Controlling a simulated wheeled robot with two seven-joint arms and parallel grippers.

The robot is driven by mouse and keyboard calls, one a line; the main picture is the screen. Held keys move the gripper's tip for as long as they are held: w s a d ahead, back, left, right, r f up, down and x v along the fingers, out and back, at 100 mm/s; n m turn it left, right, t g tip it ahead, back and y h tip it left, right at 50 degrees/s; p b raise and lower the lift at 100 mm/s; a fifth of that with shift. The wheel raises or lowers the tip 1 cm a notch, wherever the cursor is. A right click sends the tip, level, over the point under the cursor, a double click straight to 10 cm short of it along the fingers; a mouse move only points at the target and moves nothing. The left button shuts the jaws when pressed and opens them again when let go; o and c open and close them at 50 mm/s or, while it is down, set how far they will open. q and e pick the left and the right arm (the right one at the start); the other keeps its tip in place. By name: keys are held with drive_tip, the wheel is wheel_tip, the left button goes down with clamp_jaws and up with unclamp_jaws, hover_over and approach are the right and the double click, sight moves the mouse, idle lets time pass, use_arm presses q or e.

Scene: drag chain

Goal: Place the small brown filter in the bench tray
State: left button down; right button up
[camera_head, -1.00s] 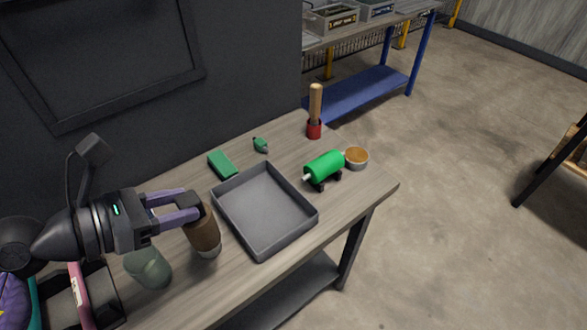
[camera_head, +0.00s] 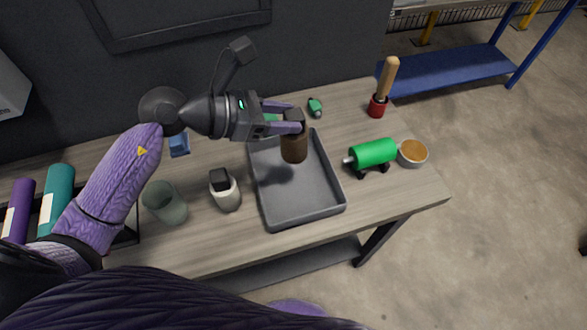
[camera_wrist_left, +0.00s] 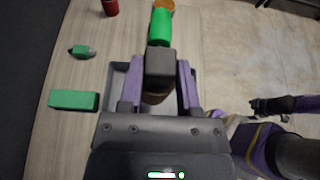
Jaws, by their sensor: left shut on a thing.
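The brown filter (camera_head: 294,148) is a small brown cylinder, upright in the head view. My left gripper (camera_head: 298,122) is shut on its dark top and holds it over the grey bench tray (camera_head: 305,213), near the tray's far part. I cannot tell whether its bottom touches the tray floor. In the left wrist view the filter's brown body (camera_wrist_left: 155,98) shows between the two purple fingers, partly hidden by a dark block. The tray's rim (camera_wrist_left: 118,75) shows beside the fingers. My right gripper is not clearly in view in the head view.
Right of the tray are a green roller-like object (camera_head: 374,153), a round orange-topped cup (camera_head: 412,153) and a wooden-handled red tool (camera_head: 384,88). Left of it stand a white container with a dark top (camera_head: 225,190) and a grey-green cup (camera_head: 165,203). A small green item (camera_head: 315,107) lies behind.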

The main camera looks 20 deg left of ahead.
sight(282, 152)
use_arm(q)
wheel_tip(282, 152, down, 8)
drive_tip(key=b, duration=0.2)
drive_tip(key=shift+b, duration=0.3)
drive_tip(key=shift+f, duration=0.4)
drive_tip(key=shift+r, duration=0.1)
drive_tip(key=shift+f, duration=0.2)
drive_tip(key=shift+c, duration=1.5)
unclamp_jaws()
use_arm(e)
drive_tip(key=f, duration=0.1)
drive_tip(key=s+d+f, duration=0.1)
drive_tip(key=f, duration=0.1)
drive_tip(key=shift+s+d+f, duration=0.15)
drive_tip(key=shift+d+f, duration=0.1)
use_arm(q)
drive_tip(key=shift+r, duration=0.1)
drive_tip(key=shift+r, duration=0.25)
drive_tip(key=p+v, duration=0.1)
drive_tip(key=v, duration=1.1)
drive_tip(key=shift+s+f, duration=0.1)
drive_tip(key=shift+f, duration=0.05)
use_arm(e)
drive_tip(key=shift+w+a+r, duration=0.45)
drive_tip(key=shift+a+r, duration=0.05)
drive_tip(key=shift+r, duration=0.2)
